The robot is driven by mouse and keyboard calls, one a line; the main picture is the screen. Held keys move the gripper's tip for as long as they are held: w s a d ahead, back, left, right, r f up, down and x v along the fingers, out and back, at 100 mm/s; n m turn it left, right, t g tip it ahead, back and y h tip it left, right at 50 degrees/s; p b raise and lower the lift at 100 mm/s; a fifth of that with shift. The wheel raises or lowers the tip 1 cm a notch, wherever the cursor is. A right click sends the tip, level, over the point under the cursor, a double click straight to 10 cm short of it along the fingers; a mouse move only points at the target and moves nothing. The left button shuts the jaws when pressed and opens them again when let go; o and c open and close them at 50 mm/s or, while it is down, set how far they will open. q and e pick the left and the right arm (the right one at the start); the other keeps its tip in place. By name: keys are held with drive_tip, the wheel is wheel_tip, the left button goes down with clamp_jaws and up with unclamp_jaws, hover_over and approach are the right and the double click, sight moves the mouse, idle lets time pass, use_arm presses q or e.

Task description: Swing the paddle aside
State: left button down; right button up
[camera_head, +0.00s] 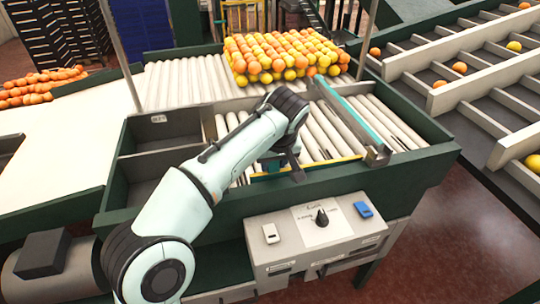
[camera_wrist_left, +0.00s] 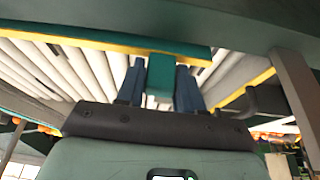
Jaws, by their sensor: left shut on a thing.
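The paddle is a green bar with a yellow edge (camera_head: 330,162) lying across the front of the roller bed, near the front wall. In the left wrist view the paddle (camera_wrist_left: 100,38) crosses the top, with a green tab (camera_wrist_left: 160,75) hanging down between my fingers. My left gripper (camera_head: 293,168) reaches down at the front of the rollers, and its two blue fingers (camera_wrist_left: 160,88) are shut on that tab. My arm and wrist hide part of the paddle in the head view. My right gripper is not in view.
Many oranges and yellow fruit (camera_head: 285,55) are massed on the rollers behind. A teal rail (camera_head: 346,112) runs along the rollers at right. A control box (camera_head: 315,235) with a knob is mounted in front. A divided sorting conveyor (camera_head: 470,75) stands at right.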

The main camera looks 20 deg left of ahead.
use_arm(q)
drive_tip(key=shift+s+d+n, duration=0.3)
drive_tip(key=shift+s, duration=0.05)
drive_tip(key=c, duration=0.9)
unclamp_jaws()
drive_tip(key=shift+o, duration=0.5)
drive_tip(key=shift+s+d, duration=0.1)
drive_tip(key=shift+r, duration=0.1)
